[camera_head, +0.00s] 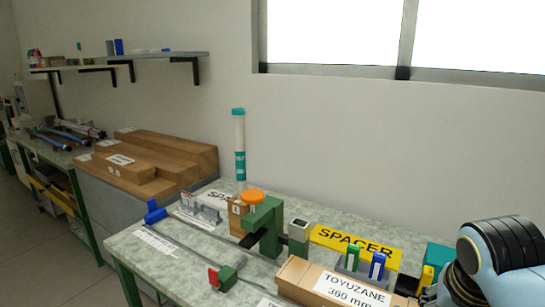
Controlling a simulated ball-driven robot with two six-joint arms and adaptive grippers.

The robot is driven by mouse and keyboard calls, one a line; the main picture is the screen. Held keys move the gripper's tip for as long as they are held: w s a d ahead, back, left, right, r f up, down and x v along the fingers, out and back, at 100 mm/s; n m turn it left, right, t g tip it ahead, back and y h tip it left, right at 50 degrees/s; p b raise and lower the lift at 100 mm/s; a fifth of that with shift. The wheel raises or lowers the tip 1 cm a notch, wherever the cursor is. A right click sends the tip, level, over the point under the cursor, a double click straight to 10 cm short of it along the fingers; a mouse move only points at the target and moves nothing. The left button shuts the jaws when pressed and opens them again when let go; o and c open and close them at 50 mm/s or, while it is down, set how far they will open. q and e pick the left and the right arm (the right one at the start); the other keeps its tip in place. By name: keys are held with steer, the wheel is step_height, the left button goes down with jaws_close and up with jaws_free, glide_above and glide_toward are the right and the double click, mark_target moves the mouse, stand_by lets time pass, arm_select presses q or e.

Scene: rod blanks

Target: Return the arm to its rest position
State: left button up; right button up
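A part of my arm, light blue with black bands, fills the lower right corner of the head view in front of the bench's right end. No gripper fingers show on it, and my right gripper is not in view. My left arm and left gripper are not in view either. The arm part hides the right end of the workbench (130,250) and whatever lies behind it.
Stepped wooden blocks (185,152) stand behind left. A wall shelf (150,57) hangs above.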

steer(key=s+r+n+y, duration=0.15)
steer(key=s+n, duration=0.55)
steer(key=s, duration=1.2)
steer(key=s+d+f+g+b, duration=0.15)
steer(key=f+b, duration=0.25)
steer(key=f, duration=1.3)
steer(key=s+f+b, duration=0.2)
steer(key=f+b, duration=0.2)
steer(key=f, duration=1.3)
arm_select(q)
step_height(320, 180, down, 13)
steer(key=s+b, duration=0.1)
steer(key=b, duration=0.4)
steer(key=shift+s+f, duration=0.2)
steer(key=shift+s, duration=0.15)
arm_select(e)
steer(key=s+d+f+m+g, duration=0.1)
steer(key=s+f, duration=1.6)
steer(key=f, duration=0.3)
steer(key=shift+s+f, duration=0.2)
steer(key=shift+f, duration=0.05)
